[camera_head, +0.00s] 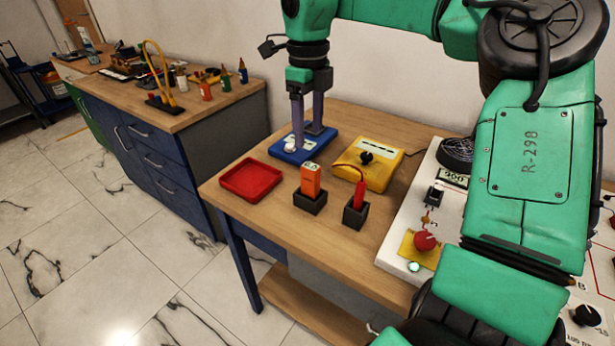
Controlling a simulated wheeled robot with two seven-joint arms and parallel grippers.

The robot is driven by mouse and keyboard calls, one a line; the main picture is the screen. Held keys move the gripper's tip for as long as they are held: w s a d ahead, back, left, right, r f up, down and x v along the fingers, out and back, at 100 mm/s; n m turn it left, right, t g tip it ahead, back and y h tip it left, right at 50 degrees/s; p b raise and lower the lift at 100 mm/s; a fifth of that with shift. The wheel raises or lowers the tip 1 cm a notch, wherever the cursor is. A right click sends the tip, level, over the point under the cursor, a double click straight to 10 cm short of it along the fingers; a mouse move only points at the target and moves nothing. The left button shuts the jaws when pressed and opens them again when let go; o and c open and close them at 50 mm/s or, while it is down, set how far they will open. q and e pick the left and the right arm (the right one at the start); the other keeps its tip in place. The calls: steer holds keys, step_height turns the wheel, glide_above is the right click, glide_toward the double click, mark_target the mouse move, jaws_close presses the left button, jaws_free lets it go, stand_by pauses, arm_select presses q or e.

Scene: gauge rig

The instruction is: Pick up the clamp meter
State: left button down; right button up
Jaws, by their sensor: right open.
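An orange handheld meter with a small pale display (310,180), which looks like the clamp meter, stands upright in a black holder (310,203) on the wooden table. My right gripper (308,138) points down with its two fingers apart and empty. It is behind the orange meter in the picture, over a blue box with a white knob (287,156). I cannot tell whether the fingertips touch that box. My left gripper is not in view.
A red tray (251,180) lies empty at the table's left. A red probe (360,195) stands in a black holder (355,215), wired near a yellow box (380,176). A white panel (396,252) with a red knob (426,240) is at right. A cluttered workbench (190,116) stands behind left.

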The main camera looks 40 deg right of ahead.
glide_above(310, 177)
steer(key=f, duration=0.5)
steer(key=shift+w+d+f+p, duration=0.1)
steer(key=shift+d+f+p, duration=0.2)
steer(key=shift+d+f, duration=0.05)
steer(key=f, duration=0.2)
steer(key=f+p, duration=0.1)
steer(key=f, duration=0.3)
steer(key=shift+w+d+f+p, duration=0.15)
steer(key=shift+w+f+p, duration=0.15)
steer(key=shift+w+p, duration=0.1)
steer(key=shift+f, duration=0.3)
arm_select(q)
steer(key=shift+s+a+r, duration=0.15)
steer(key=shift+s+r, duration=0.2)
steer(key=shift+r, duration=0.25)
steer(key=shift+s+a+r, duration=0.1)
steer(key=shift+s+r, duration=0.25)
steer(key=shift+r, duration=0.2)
arm_select(e)
steer(key=shift+r, duration=0.1)
jaws_close()
